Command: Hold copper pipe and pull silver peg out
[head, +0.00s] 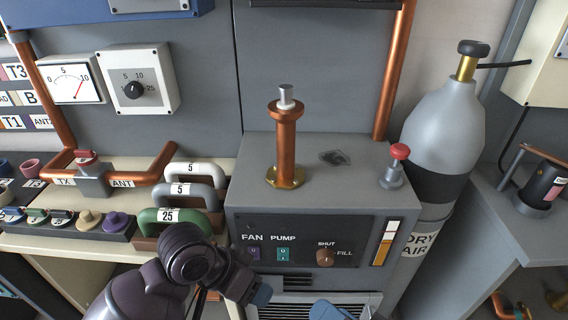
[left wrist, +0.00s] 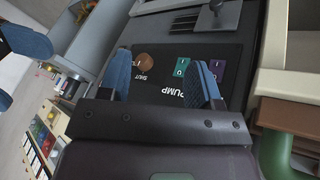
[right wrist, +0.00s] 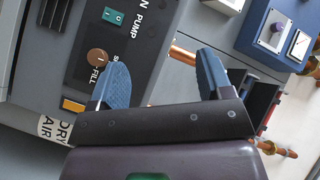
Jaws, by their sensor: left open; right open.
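The copper pipe (head: 286,148) stands upright on a brass base on top of the grey cabinet in the head view. The silver peg (head: 285,95) sits upright in the pipe's top, with its upper end showing and its lower part hidden. My left gripper (left wrist: 163,80) is open and empty in front of the cabinet's control panel, low and left of the pipe in the head view. My right gripper (right wrist: 163,78) is open and empty, also in front of the cabinet; only a blue finger part shows at the head view's bottom edge. Neither gripper touches pipe or peg.
A red-topped valve (head: 396,165) stands on the cabinet right of the pipe. A vertical copper tube (head: 394,75) runs behind. A grey air cylinder (head: 440,125) stands at the right. Space around the pipe is clear.

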